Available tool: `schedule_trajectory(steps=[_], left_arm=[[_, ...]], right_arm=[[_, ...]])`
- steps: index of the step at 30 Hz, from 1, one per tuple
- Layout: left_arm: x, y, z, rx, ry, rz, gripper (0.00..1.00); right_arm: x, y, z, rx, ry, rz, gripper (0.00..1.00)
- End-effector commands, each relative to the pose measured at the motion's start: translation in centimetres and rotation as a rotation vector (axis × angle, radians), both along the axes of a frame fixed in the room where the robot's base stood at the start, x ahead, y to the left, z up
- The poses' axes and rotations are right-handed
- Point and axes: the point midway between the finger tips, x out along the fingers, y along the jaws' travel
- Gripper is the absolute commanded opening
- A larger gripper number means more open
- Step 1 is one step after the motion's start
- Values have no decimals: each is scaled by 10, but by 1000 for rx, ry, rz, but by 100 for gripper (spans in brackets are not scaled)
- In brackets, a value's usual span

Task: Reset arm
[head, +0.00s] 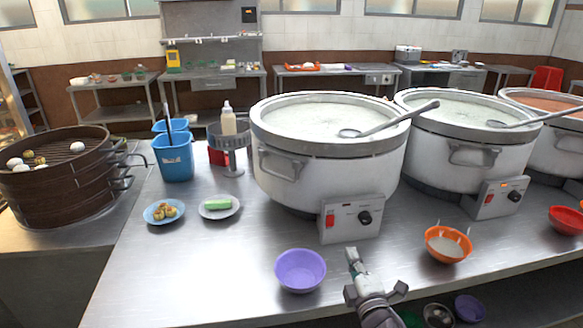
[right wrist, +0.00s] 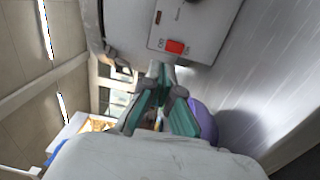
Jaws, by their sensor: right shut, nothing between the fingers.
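My right gripper (head: 354,262) is in front of the nearest stockpot, just right of a purple bowl (head: 300,270) on the steel counter (head: 180,270). Its fingers are together with nothing between them. In the right wrist view the shut gripper (right wrist: 158,75) points toward the pot's control box (right wrist: 185,30) with its red switch. Part of the purple bowl (right wrist: 204,120) shows beside the fingers there. The nearest white stockpot (head: 330,160) is full of pale congee, with a ladle (head: 390,120) across its rim. My left gripper is not in the head view.
A second pot (head: 470,145) and a third pot (head: 555,140) stand to the right. An orange bowl (head: 447,245) holds pale congee, and a red bowl (head: 566,220) sits farther right. The front left counter is clear.

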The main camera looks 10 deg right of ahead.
Motion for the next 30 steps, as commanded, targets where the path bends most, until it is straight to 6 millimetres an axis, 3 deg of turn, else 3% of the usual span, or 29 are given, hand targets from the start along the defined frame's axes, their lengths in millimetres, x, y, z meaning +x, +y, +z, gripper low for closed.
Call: schedule_trajectory(steps=[5, 9, 12, 18, 27, 28, 30], left_arm=[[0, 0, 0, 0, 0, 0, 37], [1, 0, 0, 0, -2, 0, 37], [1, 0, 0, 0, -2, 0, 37], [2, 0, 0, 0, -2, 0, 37], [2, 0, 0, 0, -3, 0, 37], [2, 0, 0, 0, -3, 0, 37], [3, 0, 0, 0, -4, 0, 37]], right_arm=[[-56, -24, -46, 357, 229, -185, 0], [-135, -30, -95, 721, 507, -395, 0], [-178, -25, -114, 870, 648, -497, 0], [-244, -10, -132, 1045, 855, -645, 0], [-324, 12, -135, 1187, 1096, -811, 0], [-332, 14, -135, 1197, 1118, -828, 0], [-326, 14, -153, 1192, 1124, -835, 0]])
